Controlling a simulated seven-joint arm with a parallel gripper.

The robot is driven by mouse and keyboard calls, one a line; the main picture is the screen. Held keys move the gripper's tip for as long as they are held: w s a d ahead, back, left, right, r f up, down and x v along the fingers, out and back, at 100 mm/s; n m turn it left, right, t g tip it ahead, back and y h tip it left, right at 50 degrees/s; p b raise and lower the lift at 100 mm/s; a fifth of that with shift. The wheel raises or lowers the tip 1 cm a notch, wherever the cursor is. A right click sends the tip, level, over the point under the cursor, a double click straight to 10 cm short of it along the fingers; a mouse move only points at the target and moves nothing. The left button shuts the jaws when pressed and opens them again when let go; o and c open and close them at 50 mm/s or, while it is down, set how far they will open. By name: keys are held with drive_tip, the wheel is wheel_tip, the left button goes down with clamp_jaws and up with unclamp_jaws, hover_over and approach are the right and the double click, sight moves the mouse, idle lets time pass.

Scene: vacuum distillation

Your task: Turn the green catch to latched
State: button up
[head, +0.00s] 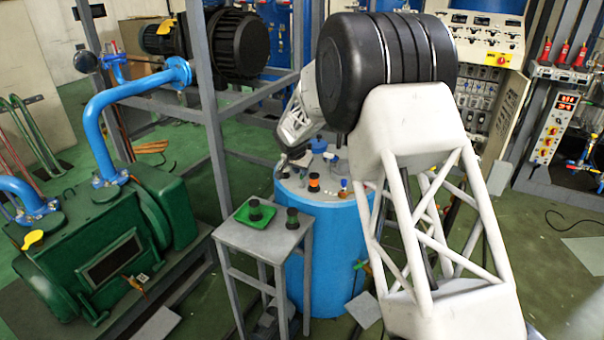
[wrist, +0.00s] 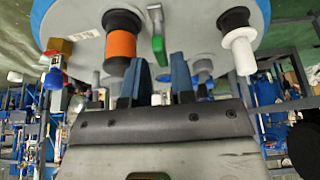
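The green catch (wrist: 158,47) shows in the wrist view on the pale round top of the blue drum (head: 330,245), with a grey metal part just above it. It lies between the orange-and-black knob and the black-and-white one. My gripper (wrist: 159,68) has its two blue fingers apart and empty. In the wrist view the catch's lower end lies just beyond the gap between the fingertips; I cannot tell whether they touch it. In the head view my gripper (head: 284,164) is over the drum's far left edge, and I cannot make out the catch there.
The orange-and-black knob (wrist: 122,42) and the black-and-white knob (wrist: 238,40) stand on either side of the catch. A brass-and-red fitting (wrist: 56,62) is further left. A small grey table (head: 262,240) with a green tray (head: 243,222) stands left of the drum.

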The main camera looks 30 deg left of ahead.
drive_tip(key=shift+x, duration=1.1)
drive_tip(key=shift+c, duration=0.3)
clamp_jaws()
drive_tip(key=shift+n, duration=0.3)
drive_tip(key=shift+d+n+y, duration=0.2)
drive_tip(key=shift+n+y, duration=0.6)
drive_tip(key=shift+n, duration=1.1)
